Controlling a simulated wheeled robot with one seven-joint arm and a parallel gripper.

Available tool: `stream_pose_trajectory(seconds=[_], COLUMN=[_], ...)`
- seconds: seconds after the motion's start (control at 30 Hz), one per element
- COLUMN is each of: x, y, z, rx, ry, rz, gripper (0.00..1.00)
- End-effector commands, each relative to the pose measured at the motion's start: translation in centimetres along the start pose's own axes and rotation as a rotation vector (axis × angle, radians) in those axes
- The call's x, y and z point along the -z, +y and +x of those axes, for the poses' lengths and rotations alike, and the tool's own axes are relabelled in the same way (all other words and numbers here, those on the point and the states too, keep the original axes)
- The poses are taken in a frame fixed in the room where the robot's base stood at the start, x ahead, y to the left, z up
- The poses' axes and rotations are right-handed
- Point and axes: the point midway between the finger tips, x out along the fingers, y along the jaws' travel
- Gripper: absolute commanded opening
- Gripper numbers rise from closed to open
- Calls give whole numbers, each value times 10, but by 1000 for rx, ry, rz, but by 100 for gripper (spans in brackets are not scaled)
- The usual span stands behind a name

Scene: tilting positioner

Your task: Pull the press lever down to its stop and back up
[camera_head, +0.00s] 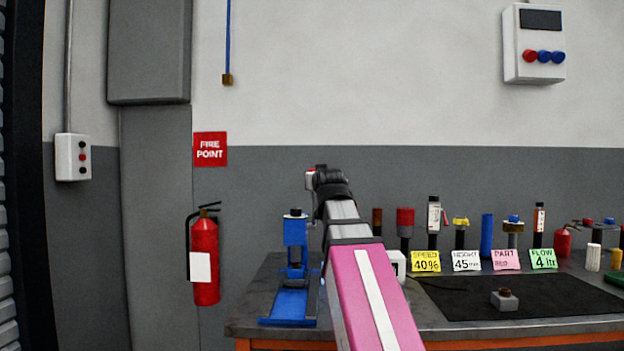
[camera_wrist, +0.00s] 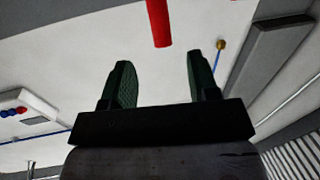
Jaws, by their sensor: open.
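The blue arbor press (camera_head: 290,300) stands at the left end of the bench, with its column upright and a black cap on top. A red rod (camera_wrist: 159,22), which looks like the lever's grip, enters the wrist view from the top. Its lower end lies between the lines of my two fingers, near the fingertips; I cannot tell the depth gap. My gripper (camera_wrist: 160,72) is open, with two green-padded fingers apart and nothing between them. In the head view my arm hides the press's right side and most of the lever; a small red bit shows beside my dark wrist.
The bench (camera_head: 262,325) carries a black mat (camera_head: 470,300) with a small grey block (camera_head: 504,300). Several tools and note cards (camera_head: 426,261) line its back. A fire extinguisher (camera_head: 204,265) hangs left of the bench. Space above the bench is mostly clear.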

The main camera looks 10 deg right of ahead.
Motion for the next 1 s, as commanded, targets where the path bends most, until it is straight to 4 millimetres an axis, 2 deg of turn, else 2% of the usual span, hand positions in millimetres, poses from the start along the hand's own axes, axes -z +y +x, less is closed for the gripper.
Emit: stream_pose_trajectory(seconds=[0.27,0.6,0.7,1.0], x=[1,1,0,0], y=[0,0,0,0], z=[28,88,100,107], rx=[0,0,0,0], ry=[-2,-2,-2,-1], rz=[0,0,0,0], gripper=[55,55,55,55])
